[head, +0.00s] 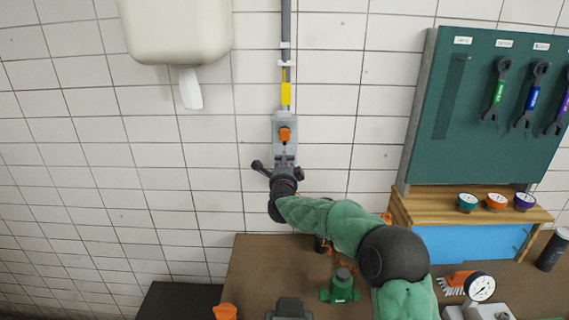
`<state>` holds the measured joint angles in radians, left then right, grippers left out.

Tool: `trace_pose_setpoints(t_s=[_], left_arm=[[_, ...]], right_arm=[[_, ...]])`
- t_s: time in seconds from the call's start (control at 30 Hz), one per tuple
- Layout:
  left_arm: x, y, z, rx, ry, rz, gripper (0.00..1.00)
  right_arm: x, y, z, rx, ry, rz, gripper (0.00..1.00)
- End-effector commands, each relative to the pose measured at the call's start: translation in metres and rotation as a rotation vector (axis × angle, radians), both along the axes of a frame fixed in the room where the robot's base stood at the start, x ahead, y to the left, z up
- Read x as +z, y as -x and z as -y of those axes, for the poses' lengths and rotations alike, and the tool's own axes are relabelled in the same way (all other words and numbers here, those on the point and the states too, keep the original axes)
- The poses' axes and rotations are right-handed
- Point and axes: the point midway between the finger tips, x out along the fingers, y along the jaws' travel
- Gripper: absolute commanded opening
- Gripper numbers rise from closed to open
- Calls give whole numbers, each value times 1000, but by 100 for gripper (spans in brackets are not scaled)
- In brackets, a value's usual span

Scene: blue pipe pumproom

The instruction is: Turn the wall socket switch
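The wall socket switch is a grey box (278,153) with an orange knob (285,135) on the white tiled wall, below a grey conduit. My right gripper (278,168) is just below the knob, in front of the lower part of the box, and hides some of it. Its two dark fingers are spread apart with nothing seen between them. Whether it touches the box cannot be told. My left gripper is not in view.
A brown table (255,265) stands below, with a green fitting (342,288) and a pressure gauge (481,287) on it. A white dispenser (178,30) hangs upper left. A green tool board (480,110) is at right, above a wooden shelf (440,207). The wall left of the switch is clear.

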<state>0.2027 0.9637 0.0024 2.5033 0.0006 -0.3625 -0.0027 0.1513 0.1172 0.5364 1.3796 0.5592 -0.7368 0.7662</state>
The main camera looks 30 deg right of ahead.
Motion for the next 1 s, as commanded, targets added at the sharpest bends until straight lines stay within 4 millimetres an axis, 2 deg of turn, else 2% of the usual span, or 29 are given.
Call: trace_pose_setpoints(t_s=[0.2, 0.5, 0.67, 1.0], left_arm=[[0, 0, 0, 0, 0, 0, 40], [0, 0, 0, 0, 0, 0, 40], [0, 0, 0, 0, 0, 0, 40], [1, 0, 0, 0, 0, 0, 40]], right_arm=[[-1, -10, 7, -1, 0, -1, 45], [0, -11, 7, 0, 1, -1, 45], [0, -11, 7, 0, 1, -1, 0], [-1, -11, 7, 0, 15, -10, 0]])
